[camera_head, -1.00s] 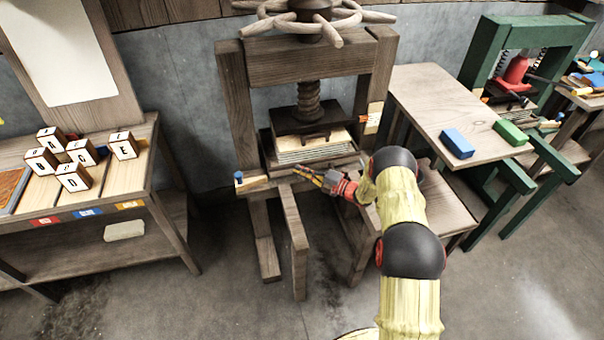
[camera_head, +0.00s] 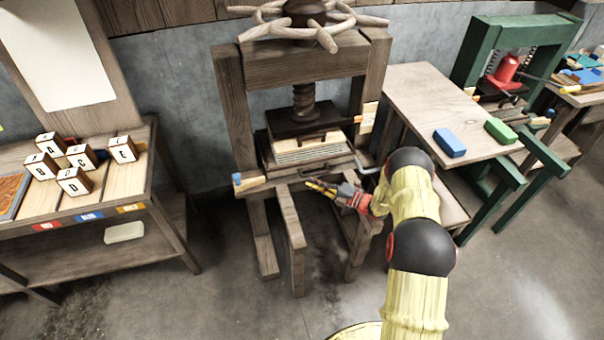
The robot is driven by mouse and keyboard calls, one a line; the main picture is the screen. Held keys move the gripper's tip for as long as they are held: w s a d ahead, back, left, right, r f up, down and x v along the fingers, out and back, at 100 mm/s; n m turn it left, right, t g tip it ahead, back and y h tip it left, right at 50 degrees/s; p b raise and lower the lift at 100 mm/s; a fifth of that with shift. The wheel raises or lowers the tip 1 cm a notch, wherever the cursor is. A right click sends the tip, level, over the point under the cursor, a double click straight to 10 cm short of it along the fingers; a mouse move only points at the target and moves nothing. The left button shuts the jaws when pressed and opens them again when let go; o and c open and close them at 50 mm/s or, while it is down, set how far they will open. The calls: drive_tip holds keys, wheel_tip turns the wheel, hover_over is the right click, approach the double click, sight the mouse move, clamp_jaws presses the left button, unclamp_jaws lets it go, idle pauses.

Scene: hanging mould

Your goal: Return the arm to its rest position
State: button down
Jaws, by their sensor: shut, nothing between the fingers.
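My gripper (camera_head: 318,188) is at the end of my yellow-sleeved arm (camera_head: 412,205), in front of the wooden screw press. Its fingers point left and look closed, with nothing seen between them. The gripper is apart from the press bed and hangs just below and in front of it. The wooden press (camera_head: 236,110) stands in the middle, with a stack of pale sheets (camera_head: 308,151) under its dark platen (camera_head: 300,122). My arm hides part of the press's right side and the floor behind it.
A bench at left (camera_head: 150,165) holds several lettered blocks (camera_head: 73,181). A table at right (camera_head: 425,95) carries a blue block (camera_head: 450,142) and a green block (camera_head: 500,131). A green press (camera_head: 470,50) stands farther right. Floor at front left is clear.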

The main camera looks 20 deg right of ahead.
drive_tip(key=shift+p+v, duration=0.4)
drive_tip(key=shift+v, duration=1.85)
drive_tip(key=shift+a+r, duration=0.1)
drive_tip(key=s+a+r+n+g+y, duration=0.1)
drive_tip(key=s+a+r+n+g, duration=0.1)
drive_tip(key=a+r+n+g, duration=0.45)
drive_tip(key=s+a+r+n+g, duration=0.1)
drive_tip(key=s+a+r+n, duration=0.3)
drive_tip(key=r, duration=0.6)
drive_tip(key=s+a+r+n+g+h, duration=0.2)
drive_tip(key=s+a+r+n, duration=0.15)
drive_tip(key=r+n, duration=0.25)
drive_tip(key=s+a+r+n+g+h, duration=0.1)
drive_tip(key=s+a+r+n+g, duration=0.1)
drive_tip(key=s+r+n, duration=0.35)
drive_tip(key=s+d+r+n+t+h, duration=0.2)
drive_tip(key=s+r+n+h, duration=0.3)
drive_tip(key=s+n, duration=0.6)
drive_tip(key=s+d+r+n+t+h, duration=0.2)
drive_tip(key=s+r+n+h, duration=0.3)
drive_tip(key=s+n, duration=0.7)
wheel_tip(320, 180, up, 2)
drive_tip(key=s+d, duration=0.1)
drive_tip(key=s, duration=0.1)
drive_tip(key=shift+s+d+r+h, duration=0.2)
drive_tip(key=shift+s+d+h, duration=0.2)
